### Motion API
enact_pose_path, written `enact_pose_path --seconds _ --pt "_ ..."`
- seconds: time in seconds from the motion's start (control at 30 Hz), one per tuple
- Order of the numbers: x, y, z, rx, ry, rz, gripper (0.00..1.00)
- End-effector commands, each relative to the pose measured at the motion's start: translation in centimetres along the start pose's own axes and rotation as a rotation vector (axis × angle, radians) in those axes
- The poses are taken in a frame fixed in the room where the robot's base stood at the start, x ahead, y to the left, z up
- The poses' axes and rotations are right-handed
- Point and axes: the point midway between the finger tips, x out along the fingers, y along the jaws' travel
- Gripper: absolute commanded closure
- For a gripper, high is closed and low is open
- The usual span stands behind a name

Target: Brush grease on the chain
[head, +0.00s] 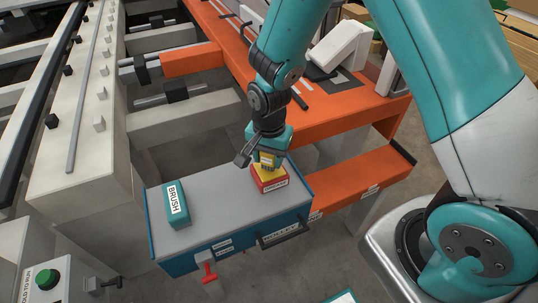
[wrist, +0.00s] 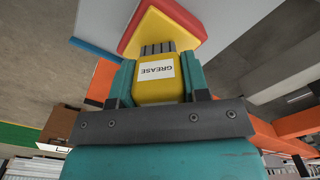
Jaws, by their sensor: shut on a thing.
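My gripper (head: 266,154) points down over the grey-topped bench. It is shut on a yellow piece labelled GREASE (wrist: 158,70), between the two teal fingers in the wrist view. Dark ribs show at the far end of this piece. Just beyond it is a red block with a yellow top (head: 270,184), also in the wrist view (wrist: 185,17). I cannot tell whether the piece touches this block. A teal block labelled BRUSH (head: 174,205) lies on the left of the bench top. I cannot make out a chain.
An orange frame (head: 365,174) stands behind and to the right. A pale beam (head: 75,150) runs along the left. A green button box (head: 45,281) is at lower left. The bench middle is clear.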

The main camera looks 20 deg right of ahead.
Motion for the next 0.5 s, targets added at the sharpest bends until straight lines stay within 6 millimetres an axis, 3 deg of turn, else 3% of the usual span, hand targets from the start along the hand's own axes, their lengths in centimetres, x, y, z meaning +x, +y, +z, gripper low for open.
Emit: enact_pose_path --seconds 0.5 --pt "0.56 0.00 -0.01 0.000 0.000 0.000 0.77"
